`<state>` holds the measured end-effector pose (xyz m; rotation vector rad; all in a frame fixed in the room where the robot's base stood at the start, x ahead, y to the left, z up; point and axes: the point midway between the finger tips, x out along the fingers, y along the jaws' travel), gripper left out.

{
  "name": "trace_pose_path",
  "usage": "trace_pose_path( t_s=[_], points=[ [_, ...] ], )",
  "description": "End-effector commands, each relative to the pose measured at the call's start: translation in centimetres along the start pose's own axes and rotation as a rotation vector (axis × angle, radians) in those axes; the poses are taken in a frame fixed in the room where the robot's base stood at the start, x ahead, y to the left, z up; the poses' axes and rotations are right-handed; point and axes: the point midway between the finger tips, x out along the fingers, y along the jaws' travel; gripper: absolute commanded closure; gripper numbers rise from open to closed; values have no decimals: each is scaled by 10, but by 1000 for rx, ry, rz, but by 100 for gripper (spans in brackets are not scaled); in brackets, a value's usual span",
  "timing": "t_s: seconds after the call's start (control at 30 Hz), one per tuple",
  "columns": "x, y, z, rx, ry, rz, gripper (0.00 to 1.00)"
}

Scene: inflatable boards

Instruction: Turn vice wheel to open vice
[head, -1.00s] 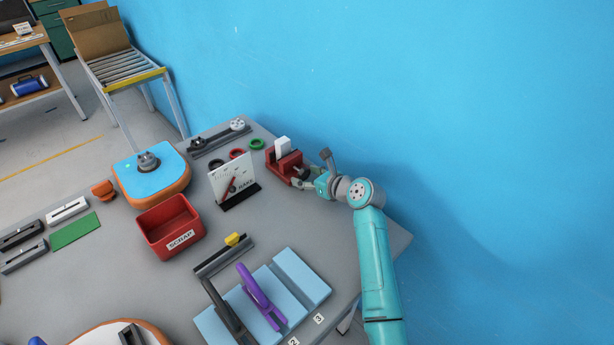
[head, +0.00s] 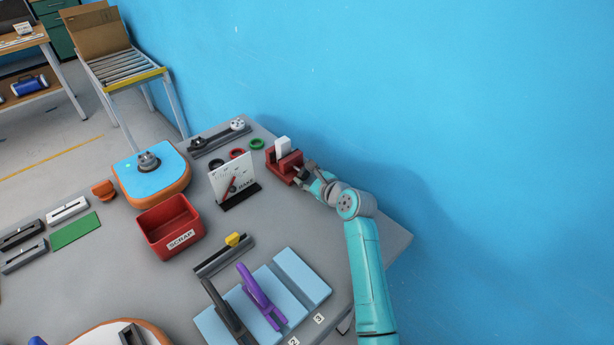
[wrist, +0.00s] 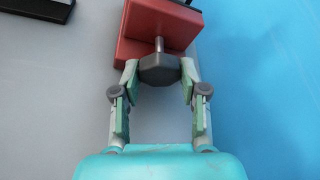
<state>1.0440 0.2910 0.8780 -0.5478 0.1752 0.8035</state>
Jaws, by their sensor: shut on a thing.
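The red vice (head: 281,165) stands on the grey table near the blue wall, with a white block (head: 283,146) upright between its jaws. In the wrist view the vice (wrist: 150,37) is at the top. Its dark grey wheel (wrist: 160,70) sits on a short metal shaft pointing at my gripper. My gripper (wrist: 160,79) is shut on the wheel, one fingertip on each side. In the head view my gripper (head: 306,177) is at the vice's near right side, and the wheel is hard to make out there.
A white gauge board (head: 231,177) on a black foot stands left of the vice. Red and green rings (head: 257,143) lie behind it. A red scrap bin (head: 171,226) and light blue boards (head: 301,277) lie nearer. The blue wall (head: 450,120) is close on the right.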

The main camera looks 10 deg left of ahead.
Motion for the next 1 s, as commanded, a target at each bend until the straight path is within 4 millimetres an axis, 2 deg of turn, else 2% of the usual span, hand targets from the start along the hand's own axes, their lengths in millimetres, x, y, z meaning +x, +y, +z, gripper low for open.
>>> trace_pose_path(
  t_s=[0.27, 0.3, 0.4, 0.77, 0.87, 1.0],
  points=[
    [0, 0, 0, -10, 0, -4, 92],
    [0, 0, 0, -10, 0, -4, 55],
    [0, 0, 0, -9, 0, -3, 34],
    [-3, 0, 0, -8, 0, -4, 34],
    [-10, 0, -1, -8, 0, -4, 34],
    [-32, 0, -1, -9, 0, -4, 34]
  ],
)
